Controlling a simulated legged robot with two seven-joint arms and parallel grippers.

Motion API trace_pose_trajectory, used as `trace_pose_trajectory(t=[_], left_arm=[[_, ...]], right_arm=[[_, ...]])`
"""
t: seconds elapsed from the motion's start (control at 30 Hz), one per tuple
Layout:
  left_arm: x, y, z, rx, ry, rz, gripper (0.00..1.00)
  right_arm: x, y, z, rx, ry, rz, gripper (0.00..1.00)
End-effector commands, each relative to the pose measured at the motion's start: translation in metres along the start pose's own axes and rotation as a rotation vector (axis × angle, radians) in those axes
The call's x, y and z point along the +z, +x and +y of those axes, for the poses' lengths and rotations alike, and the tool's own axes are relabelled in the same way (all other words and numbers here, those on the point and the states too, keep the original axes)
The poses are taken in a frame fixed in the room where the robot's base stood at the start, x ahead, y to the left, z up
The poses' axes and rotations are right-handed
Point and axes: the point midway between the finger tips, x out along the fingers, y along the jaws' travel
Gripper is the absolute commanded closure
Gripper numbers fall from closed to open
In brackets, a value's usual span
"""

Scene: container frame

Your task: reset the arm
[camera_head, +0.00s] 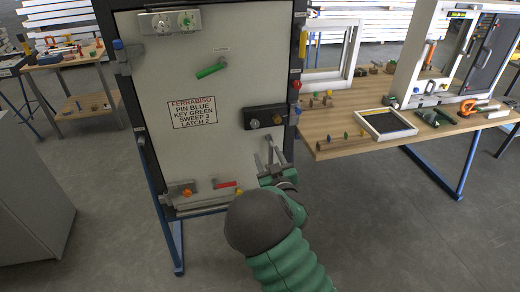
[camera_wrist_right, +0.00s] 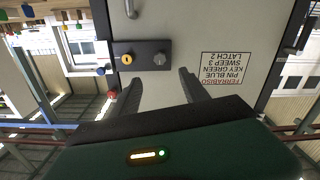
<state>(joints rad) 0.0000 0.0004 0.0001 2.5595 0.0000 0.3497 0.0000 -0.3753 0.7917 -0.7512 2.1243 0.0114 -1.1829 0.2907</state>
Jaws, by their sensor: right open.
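My right arm comes up from the bottom in the head view. Its right gripper (camera_head: 264,148) is open and empty, in front of the lower right part of the upright grey panel (camera_head: 180,125). In the right wrist view, the two fingers of the right gripper (camera_wrist_right: 160,86) are spread apart with nothing between them. The panel (camera_wrist_right: 180,35) fills the middle there, upside down. A dark lock box (camera_head: 265,117) lies just above the fingers in the head view. It also shows in the wrist view (camera_wrist_right: 142,57). My left gripper is out of view.
The panel carries a printed label (camera_head: 192,112), a green handle (camera_head: 210,71) and a lower bolt (camera_head: 188,190). A wooden table (camera_head: 345,105) with a framed tray (camera_head: 386,124) stands at right. A grey cabinet (camera_head: 30,210) stands at left. The floor at lower right is clear.

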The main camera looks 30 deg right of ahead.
Motion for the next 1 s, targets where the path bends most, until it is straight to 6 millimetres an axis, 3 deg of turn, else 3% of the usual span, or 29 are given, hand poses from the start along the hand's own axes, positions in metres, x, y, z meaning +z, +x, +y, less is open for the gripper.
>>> trace_pose_trajectory(t=[0.17,0.27,0.37,0.43,0.5,0.6,0.7,0.8,1.0], left_arm=[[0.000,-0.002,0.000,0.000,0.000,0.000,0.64],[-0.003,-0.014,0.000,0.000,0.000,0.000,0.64],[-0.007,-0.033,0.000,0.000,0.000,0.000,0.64],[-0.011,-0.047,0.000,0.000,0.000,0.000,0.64],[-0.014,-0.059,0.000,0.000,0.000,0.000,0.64],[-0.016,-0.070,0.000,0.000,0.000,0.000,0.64],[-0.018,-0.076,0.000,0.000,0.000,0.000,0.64],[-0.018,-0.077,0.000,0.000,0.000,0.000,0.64],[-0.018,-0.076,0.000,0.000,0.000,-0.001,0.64]], right_arm=[[0.000,-0.003,0.002,0.007,0.009,-0.017,0.47],[0.013,-0.015,0.007,0.039,0.064,-0.149,0.47],[0.035,-0.054,-0.003,0.046,0.155,-0.419,0.47],[0.044,-0.102,-0.027,-0.003,0.197,-0.645,0.47],[0.044,-0.160,-0.053,-0.087,0.197,-0.855,0.47],[0.037,-0.235,-0.078,-0.204,0.146,-1.078,0.47],[0.030,-0.288,-0.086,-0.282,0.080,-1.218,0.47],[0.028,-0.315,-0.088,-0.318,0.040,-1.288,0.47],[0.030,-0.322,-0.089,-0.326,0.030,-1.307,0.47]])
